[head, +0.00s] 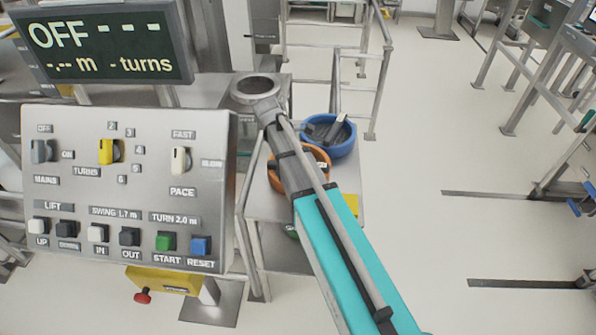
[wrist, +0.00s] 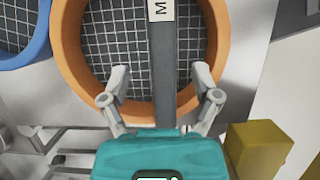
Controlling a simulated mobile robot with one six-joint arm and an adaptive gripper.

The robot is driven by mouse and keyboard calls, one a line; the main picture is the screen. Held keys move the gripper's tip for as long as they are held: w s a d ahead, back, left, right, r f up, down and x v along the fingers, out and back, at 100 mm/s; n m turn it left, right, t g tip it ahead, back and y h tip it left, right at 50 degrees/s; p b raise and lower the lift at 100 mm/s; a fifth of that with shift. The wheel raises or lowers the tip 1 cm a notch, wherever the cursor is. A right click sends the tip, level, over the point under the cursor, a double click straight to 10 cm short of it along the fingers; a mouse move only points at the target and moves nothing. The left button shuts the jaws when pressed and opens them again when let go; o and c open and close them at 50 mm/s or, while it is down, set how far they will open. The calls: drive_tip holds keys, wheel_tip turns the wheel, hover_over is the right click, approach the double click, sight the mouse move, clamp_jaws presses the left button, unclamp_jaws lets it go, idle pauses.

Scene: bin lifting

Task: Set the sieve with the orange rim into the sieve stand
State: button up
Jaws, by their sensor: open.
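The orange-rimmed sieve (head: 276,181) lies on a grey metal table, partly hidden by my arm in the head view. In the wrist view its orange rim (wrist: 68,55) surrounds a wire mesh, and a grey bar with a label marked "M" crosses it. My gripper (wrist: 160,80) is open over the near part of the sieve, one finger on each side of the bar and apart from it. In the head view my gripper is hidden behind my arm. A round grey metal ring (head: 240,96), apparently the sieve stand, stands beyond the sieve, up and left.
A blue-rimmed sieve (head: 345,148) lies close behind the orange one; its rim (wrist: 40,55) shows at left in the wrist view. A yellow block (wrist: 257,150) is near the sieve's right side. A control panel (head: 130,185) stands left. Metal rails (head: 375,95) stand behind.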

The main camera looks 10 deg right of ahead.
drive_tip(key=b+x, duration=0.3)
drive_tip(key=shift+a+f, duration=0.25)
drive_tip(key=shift+f, duration=0.05)
drive_tip(key=shift+b+x, duration=0.95)
drive_tip(key=shift+b, duration=0.05)
drive_tip(key=shift+s, duration=0.1)
clamp_jaws()
